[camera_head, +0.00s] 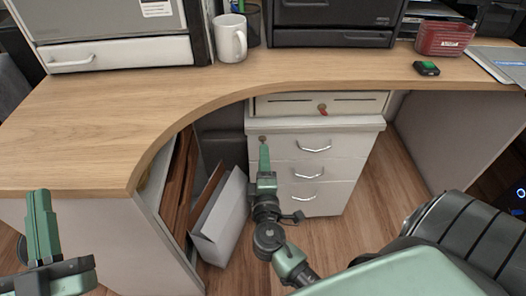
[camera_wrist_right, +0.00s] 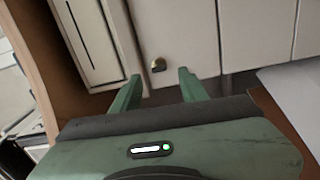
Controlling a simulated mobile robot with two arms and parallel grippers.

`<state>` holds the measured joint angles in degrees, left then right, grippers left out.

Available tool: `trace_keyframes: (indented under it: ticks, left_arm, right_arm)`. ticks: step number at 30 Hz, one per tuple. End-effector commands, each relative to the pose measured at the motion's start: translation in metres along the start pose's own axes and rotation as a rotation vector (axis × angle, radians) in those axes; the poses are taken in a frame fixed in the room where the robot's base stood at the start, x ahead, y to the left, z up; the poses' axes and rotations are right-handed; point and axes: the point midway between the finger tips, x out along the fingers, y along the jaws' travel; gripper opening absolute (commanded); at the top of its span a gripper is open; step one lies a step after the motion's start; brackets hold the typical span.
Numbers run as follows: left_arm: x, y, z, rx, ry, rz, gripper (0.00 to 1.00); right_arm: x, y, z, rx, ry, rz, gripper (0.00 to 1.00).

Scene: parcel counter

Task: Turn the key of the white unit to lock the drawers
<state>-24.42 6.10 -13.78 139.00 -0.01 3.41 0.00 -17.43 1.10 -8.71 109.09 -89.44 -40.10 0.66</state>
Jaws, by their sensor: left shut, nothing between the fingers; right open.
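The white unit (camera_head: 345,142) is a drawer pedestal under the counter. Its drawers with silver handles look closed. A small brass-coloured key or lock (camera_head: 262,138) sits at the upper left of its front; it also shows in the right wrist view (camera_wrist_right: 158,64). Its turned position is too small to tell. My right gripper (camera_head: 264,152) is open and empty in front of it. In the right wrist view its fingertips (camera_wrist_right: 159,87) stand either side of the key's line, short of it, with no contact visible. My left gripper (camera_head: 40,215) is shut and empty at the lower left.
A cash drawer (camera_head: 358,103) with a red-tagged key (camera_head: 322,109) is just above the unit. The wooden counter edge (camera_head: 185,118) curves close to my right arm's left. A white folder or bin (camera_head: 220,220) stands left of the unit. A black chair (camera_head: 465,225) is at the right.

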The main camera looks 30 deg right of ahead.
Motion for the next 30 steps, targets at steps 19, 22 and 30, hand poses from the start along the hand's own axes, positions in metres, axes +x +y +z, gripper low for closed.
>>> trace_keyframes:
  ticks: [19,22,30]
  left_arm:
    - [0.000,-0.001,0.000,0.001,-0.001,-0.001,0.00]
    - [0.000,-0.001,0.000,0.001,-0.001,-0.001,0.00]
    - [-0.001,-0.001,-0.001,0.002,0.000,-0.002,0.00]
  right_arm:
    - [-0.041,0.001,0.000,0.001,0.000,0.001,0.44]
    - [-0.041,0.000,0.000,0.000,0.000,0.001,0.44]
    - [-0.041,0.000,0.000,0.000,0.000,0.000,0.44]
